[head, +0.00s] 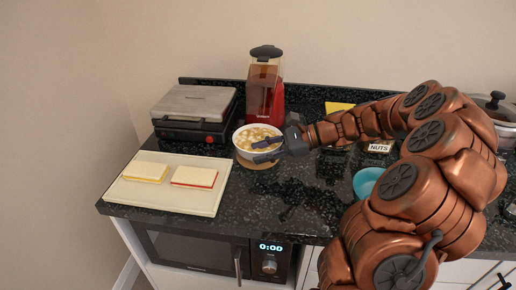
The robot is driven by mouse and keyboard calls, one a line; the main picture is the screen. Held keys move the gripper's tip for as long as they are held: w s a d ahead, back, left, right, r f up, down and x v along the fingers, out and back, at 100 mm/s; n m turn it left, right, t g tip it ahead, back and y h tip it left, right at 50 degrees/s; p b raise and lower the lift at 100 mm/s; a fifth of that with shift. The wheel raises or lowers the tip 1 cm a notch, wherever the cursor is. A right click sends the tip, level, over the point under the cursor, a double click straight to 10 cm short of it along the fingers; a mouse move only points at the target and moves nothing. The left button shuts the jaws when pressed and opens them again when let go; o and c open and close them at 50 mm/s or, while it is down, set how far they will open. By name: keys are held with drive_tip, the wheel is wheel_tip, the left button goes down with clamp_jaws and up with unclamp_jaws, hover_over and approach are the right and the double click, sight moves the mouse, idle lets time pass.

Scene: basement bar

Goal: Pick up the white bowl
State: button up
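The white bowl (241,151) stands near the middle of the dark counter, on a round brown mat (245,163). It holds pale, yellowish food pieces. My gripper (264,151) reaches in from the right at the bowl's right front side. Its two dark fingers are visibly apart, one over the bowl's inside and one lower at the near side of the rim. The fingers hide part of the right rim. I cannot tell whether either finger touches the bowl.
A cutting board (195,206) with two sandwich-like blocks lies left of the bowl. A grill press (193,110) and a red popcorn machine (264,92) stand behind. A teal bowl (366,181), a NUTS box (380,146) and a lidded pot (500,115) are to the right.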

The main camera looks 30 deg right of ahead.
clamp_jaws()
idle(0.6)
